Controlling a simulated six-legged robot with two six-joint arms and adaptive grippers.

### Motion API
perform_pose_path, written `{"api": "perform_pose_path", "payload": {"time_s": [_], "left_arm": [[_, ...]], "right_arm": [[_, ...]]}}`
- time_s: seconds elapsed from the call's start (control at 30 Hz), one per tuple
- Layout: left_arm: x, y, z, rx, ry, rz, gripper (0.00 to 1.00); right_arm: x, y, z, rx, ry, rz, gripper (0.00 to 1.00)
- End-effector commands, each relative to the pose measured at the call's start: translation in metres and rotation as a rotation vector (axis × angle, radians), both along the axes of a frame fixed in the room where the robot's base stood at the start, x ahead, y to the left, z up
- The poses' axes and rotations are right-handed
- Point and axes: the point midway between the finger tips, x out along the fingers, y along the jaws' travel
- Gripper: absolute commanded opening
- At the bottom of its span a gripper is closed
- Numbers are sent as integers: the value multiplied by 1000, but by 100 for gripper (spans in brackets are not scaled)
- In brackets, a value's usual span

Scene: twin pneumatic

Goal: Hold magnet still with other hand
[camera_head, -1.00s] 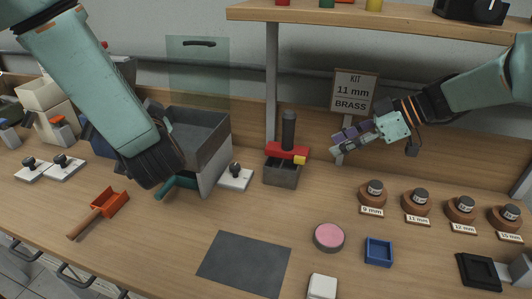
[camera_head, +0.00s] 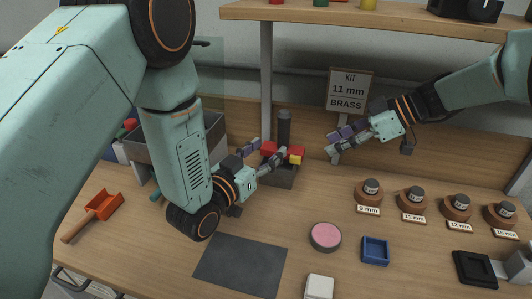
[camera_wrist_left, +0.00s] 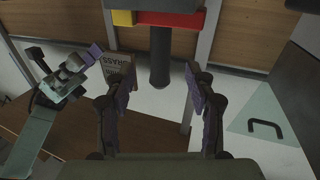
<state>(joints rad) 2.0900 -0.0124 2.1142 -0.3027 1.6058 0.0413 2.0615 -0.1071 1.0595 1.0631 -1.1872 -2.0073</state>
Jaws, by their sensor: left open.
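The magnet (camera_head: 284,128) has an upright black handle over a red and yellow head, on a grey block (camera_head: 282,174) near the middle back of the bench. My left gripper (camera_head: 264,152) is open just in front and left of it, partly covering the red head. In the left wrist view the scene is inverted; the black handle (camera_wrist_left: 161,55) shows between and beyond the spread fingers (camera_wrist_left: 158,85), with no clear contact. My right gripper (camera_head: 333,141) is open and empty, right of the magnet and apart from it. It also shows in the wrist view (camera_wrist_left: 68,62).
A kit sign (camera_head: 348,90) stands behind my right gripper. Several round weights on brown bases (camera_head: 370,191) line the right side. A pink disc (camera_head: 325,236), a blue tray (camera_head: 375,251) and a grey mat (camera_head: 240,266) lie in front. A shelf post (camera_head: 266,80) rises behind.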

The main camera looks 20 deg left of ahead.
Motion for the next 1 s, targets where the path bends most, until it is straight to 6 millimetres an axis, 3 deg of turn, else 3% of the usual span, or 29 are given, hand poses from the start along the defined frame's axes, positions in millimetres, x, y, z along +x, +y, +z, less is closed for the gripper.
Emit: {"api": "perform_pose_path", "payload": {"time_s": [0.27,0.7,1.0], "left_arm": [[19,-5,-11,47,-6,-1,55],[75,-23,-11,45,-5,1,55],[82,-25,-10,44,-4,2,55]], "right_arm": [[0,0,0,0,0,0,38],[0,0,0,0,0,0,38],[0,0,0,0,0,0,38]]}}
